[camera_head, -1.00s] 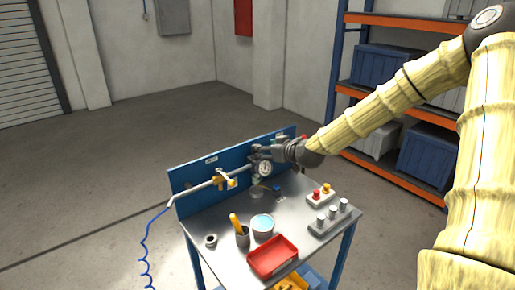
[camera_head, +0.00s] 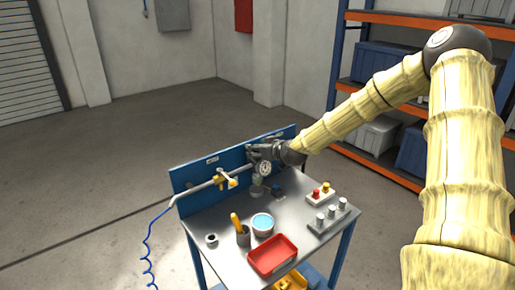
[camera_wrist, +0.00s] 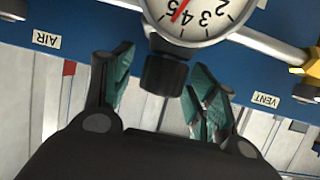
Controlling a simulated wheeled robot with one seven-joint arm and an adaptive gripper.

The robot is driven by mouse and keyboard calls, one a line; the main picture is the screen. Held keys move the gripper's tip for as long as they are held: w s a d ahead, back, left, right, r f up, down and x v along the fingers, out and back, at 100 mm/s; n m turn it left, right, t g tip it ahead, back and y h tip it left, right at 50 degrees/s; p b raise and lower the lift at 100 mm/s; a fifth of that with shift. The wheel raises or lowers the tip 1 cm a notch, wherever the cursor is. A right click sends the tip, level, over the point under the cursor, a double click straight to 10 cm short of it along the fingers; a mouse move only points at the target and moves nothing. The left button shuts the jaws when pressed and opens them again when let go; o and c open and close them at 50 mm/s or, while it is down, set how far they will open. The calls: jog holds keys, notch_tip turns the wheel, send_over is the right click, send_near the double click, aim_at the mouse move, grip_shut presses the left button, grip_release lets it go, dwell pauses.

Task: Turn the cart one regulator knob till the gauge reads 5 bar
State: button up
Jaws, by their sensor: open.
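The regulator knob (camera_wrist: 163,76) is a black ribbed cylinder below the gauge in the wrist view. The round white pressure gauge (camera_wrist: 205,14) is cut off by the top edge; its red needle lies close beside the 5. The gauge also shows small on the cart's blue panel in the head view (camera_head: 264,169). My gripper (camera_wrist: 157,68) is open, its green-padded fingers on either side of the knob with gaps visible. In the head view my gripper (camera_head: 258,151) is at the panel beside the gauge, and the knob cannot be made out there.
A yellow-handled valve (camera_head: 227,178) sits left of the gauge. Orange-blue shelving (camera_head: 385,95) stands behind my arm.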

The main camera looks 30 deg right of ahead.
jog(key=shift+w, duration=0.1)
jog(key=c, duration=1.1)
jog(key=shift+o, duration=0.2)
jog(key=shift+m+h+b, duration=0.3)
jog(key=shift+m+h, duration=1.1)
jog(key=shift+h, duration=0.2)
jog(key=o, duration=1.1)
jog(key=shift+g, duration=0.3)
jog(key=shift+c, duration=0.2)
jog(key=v, duration=1.2)
